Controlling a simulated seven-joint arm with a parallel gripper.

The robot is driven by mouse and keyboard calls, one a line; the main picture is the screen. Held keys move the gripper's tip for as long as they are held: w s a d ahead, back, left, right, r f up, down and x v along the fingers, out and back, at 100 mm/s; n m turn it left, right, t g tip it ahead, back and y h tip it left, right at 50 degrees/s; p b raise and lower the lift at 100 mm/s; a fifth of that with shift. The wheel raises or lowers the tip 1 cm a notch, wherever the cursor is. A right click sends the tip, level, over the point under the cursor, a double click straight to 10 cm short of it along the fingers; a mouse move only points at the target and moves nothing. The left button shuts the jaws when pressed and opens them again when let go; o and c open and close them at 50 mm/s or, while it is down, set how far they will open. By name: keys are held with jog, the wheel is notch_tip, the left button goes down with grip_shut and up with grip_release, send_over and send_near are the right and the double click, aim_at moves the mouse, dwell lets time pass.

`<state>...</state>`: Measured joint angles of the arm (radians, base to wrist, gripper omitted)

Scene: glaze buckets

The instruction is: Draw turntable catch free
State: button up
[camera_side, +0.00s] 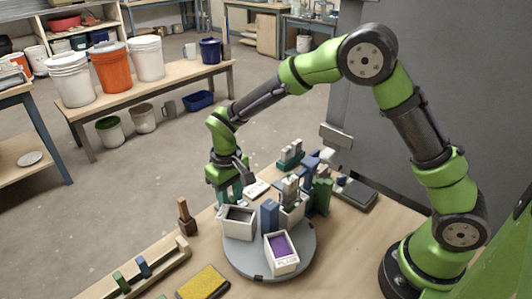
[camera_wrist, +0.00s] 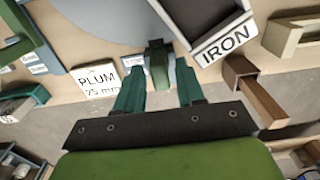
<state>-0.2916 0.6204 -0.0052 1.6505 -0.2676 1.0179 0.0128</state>
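The turntable is a round grey disc (camera_side: 300,262) on the bench; its edge also shows at the top of the wrist view (camera_wrist: 95,15). A small green upright block (camera_wrist: 157,66), seemingly the catch, stands at the disc's rim. My gripper (camera_side: 229,192) is low at the turntable's far left side. In the wrist view, the two teal fingers of my gripper (camera_wrist: 158,82) are apart, with the green block between and just beyond their tips. I cannot tell whether they touch it. The side view hides the block behind my gripper.
A grey bin (camera_side: 238,223), labelled IRON in the wrist view (camera_wrist: 225,42), and a bin with purple contents (camera_side: 283,250) stand on the turntable. A PLUM card (camera_wrist: 97,80) lies near my fingers. A brown wooden block (camera_side: 186,217) stands left; several coloured blocks crowd behind.

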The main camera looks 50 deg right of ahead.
jog(key=shift+c, duration=0.3)
grip_shut()
jog(key=shift+w, duration=0.95)
jog(key=shift+o, duration=0.5)
grip_release()
notch_tip(320, 180, up, 7)
